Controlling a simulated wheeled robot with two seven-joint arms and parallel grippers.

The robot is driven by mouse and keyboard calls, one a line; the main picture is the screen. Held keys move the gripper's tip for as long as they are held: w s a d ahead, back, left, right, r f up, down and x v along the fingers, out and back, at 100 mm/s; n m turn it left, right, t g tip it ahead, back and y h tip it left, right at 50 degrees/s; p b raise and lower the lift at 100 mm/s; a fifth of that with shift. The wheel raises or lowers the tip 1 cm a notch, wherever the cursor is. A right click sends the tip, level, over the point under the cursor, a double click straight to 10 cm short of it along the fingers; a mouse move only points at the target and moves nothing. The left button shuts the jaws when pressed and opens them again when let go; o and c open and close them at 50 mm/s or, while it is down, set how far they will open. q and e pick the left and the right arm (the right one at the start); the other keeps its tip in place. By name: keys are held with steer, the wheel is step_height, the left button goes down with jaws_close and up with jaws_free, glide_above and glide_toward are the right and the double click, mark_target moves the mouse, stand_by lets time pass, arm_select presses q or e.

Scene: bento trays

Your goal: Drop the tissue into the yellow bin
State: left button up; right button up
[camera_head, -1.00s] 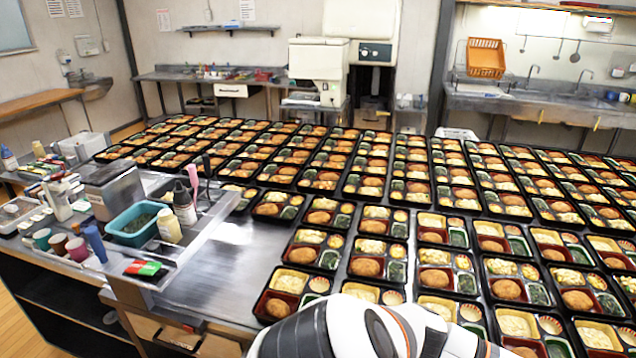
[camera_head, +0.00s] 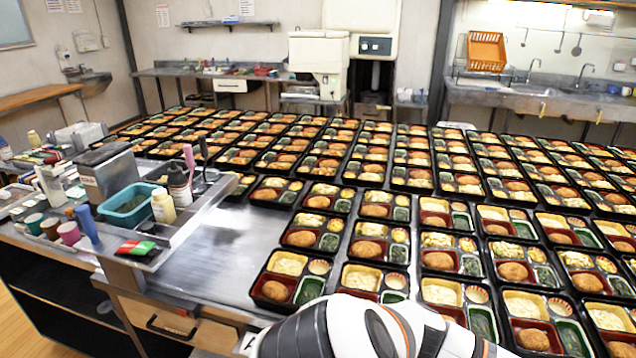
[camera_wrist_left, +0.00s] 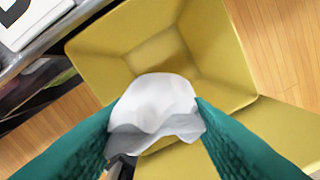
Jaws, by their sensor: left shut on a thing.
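In the left wrist view a crumpled white tissue (camera_wrist_left: 155,108) is pinched between the two green fingers of my left gripper (camera_wrist_left: 155,125). The fingers touch it on both sides. The yellow bin (camera_wrist_left: 225,65) is open, and its hollow inside is seen behind the tissue. The tissue overlaps the bin's opening in the picture; how high it is above the bottom I cannot tell. The head view shows neither tissue nor bin. A white and grey arm of mine shows at its bottom edge, without any gripper. My right gripper is not seen.
A steel table (camera_head: 205,262) carries many filled bento trays (camera_head: 289,277). A raised shelf with a teal tub (camera_head: 130,207), bottles and cups stands at its left. A drawer (camera_head: 195,328) is below the table. Wooden floor (camera_wrist_left: 280,35) surrounds the bin.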

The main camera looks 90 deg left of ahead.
arm_select(q)
steer(key=o, duration=1.1)
step_height(320, 180, up, 12)
